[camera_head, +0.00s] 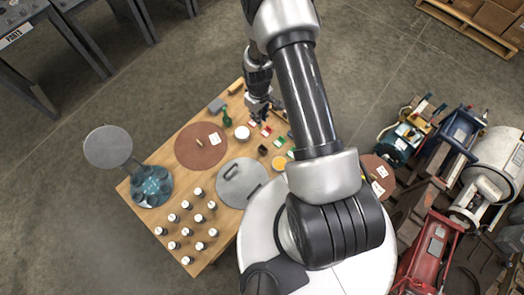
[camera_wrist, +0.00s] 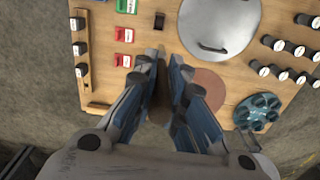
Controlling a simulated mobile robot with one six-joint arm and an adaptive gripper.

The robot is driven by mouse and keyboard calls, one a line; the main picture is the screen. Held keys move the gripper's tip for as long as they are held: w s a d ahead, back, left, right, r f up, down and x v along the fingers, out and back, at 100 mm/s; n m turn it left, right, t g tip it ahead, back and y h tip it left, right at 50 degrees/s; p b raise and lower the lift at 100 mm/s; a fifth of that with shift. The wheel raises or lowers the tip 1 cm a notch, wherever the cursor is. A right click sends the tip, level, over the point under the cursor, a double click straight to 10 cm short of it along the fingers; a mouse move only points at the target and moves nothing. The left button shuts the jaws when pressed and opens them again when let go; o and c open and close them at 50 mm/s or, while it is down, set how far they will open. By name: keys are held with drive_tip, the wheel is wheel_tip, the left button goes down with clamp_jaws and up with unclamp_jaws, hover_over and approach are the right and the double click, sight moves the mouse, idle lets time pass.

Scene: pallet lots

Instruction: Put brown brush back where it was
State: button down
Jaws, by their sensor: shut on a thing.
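My gripper (camera_wrist: 160,68) is shut on a narrow brown thing (camera_wrist: 159,96), which appears to be the brown brush. The blue fingers hide much of it, so its shape is not clear. In the head view my gripper (camera_head: 259,108) is over the far part of the wooden table (camera_head: 140,190), close to small red and green boxes. I cannot make out the brush there.
A brown disc (camera_head: 190,153) bears a small tan thing and a white card.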

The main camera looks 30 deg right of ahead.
drive_tip(key=shift+n, duration=0.3)
drive_tip(key=shift+s+d+f+b, duration=0.15)
drive_tip(key=shift+f+b, duration=0.95)
drive_tip(key=shift+f, duration=2.85)
drive_tip(key=shift+s+d+f+b, duration=0.2)
drive_tip(key=shift+f+b, duration=0.95)
drive_tip(key=shift+f, duration=2.8)
drive_tip(key=shift+s+d+f+b, duration=0.15)
drive_tip(key=shift+f+b, duration=0.95)
drive_tip(key=shift+f, duration=2.85)
drive_tip(key=shift+r, duration=0.1)
drive_tip(key=c, duration=2.1)
unclamp_jaws()
drive_tip(key=shift+f, duration=0.2)
drive_tip(key=o, duration=0.4)
drive_tip(key=shift+o, duration=0.2)
